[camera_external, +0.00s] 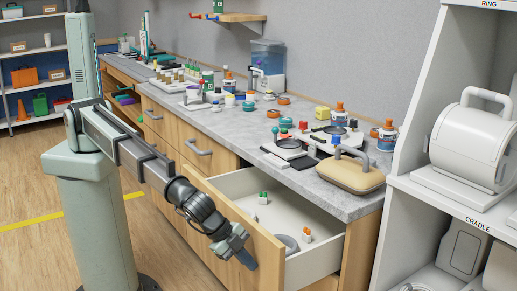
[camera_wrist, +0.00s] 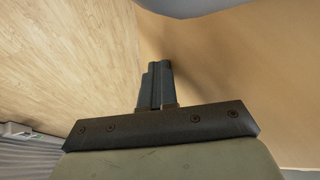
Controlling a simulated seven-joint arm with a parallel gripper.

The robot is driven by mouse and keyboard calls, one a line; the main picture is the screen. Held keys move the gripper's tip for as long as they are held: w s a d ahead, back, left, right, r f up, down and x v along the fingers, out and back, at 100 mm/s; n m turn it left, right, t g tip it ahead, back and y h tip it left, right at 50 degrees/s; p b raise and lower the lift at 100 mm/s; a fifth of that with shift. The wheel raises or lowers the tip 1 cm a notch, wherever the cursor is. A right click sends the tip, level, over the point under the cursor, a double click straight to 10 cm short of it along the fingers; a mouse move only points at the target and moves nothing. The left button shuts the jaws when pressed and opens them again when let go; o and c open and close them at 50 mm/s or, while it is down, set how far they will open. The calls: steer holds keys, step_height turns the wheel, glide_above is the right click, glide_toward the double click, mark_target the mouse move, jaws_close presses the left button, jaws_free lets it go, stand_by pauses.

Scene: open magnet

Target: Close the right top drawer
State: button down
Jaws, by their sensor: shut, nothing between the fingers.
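The right top drawer (camera_external: 240,225) is pulled open from the wooden cabinet under the grey counter. It has a wooden front and pale inner walls. Inside lie small items with green tips (camera_external: 263,198), items with orange tips (camera_external: 306,235) and a grey round thing (camera_external: 287,243). My gripper (camera_external: 249,262) is shut and empty, at the outer face of the drawer front, low and toward its right end. In the wrist view the shut fingers (camera_wrist: 157,82) point at the wooden drawer front (camera_wrist: 225,80). I cannot tell whether they touch it. The drawer's handle is not clearly visible.
Bottles, dishes and a tan case with a handle (camera_external: 345,173) crowd the counter above. A white shelf unit (camera_external: 410,140) stands close on the right. Another drawer (camera_external: 200,150) to the left is shut. Wooden floor (camera_external: 25,190) is open at the left.

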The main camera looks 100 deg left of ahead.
steer(key=w+a, duration=1.2)
steer(key=shift+w+a, duration=0.3)
